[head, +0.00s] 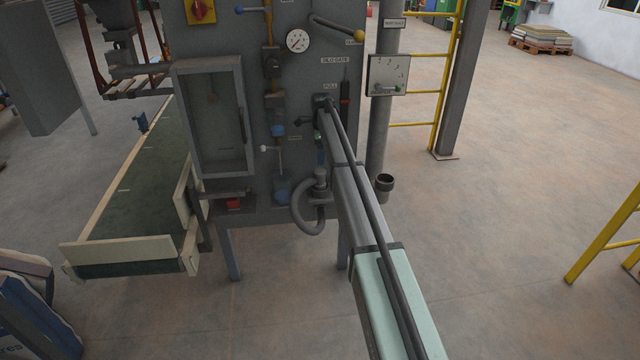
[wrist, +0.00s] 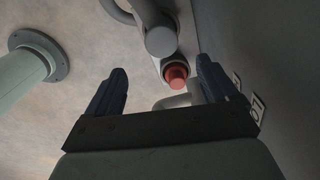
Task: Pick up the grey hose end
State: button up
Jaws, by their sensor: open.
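The grey hose (head: 299,207) hangs in a loop at the lower right of the machine's front panel, its upper end meeting a grey fitting (head: 320,176). In the wrist view a curved grey hose (wrist: 118,10) shows at the top, beside a thick grey round-ended piece (wrist: 160,41); I cannot tell for sure whether this is the hose end. My gripper (wrist: 163,70) is open and empty, with the grey piece ahead of and between its two dark fingers, apart from them. In the head view my arm mostly hides the gripper, just above the fitting.
The grey panel (head: 262,110) stands close along the right side of the wrist view. A red-capped part (wrist: 176,77) shows between the fingers. A gauge (head: 298,41), levers and a framed window box (head: 211,115) crowd the panel. A conveyor (head: 140,205) lies left; open floor lies right.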

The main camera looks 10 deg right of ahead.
aim_at(319, 178)
jog(key=shift+w+a+r, duration=0.15)
jog(key=shift+w+a, duration=0.1)
jog(key=shift+a, duration=0.05)
jog(key=shift+f, duration=0.25)
notch_tip(319, 178, down, 13)
jog(key=shift+a+f, duration=0.1)
jog(key=shift+f, duration=0.05)
jog(key=shift+c, duration=0.3)
jog(key=c, duration=1.1)
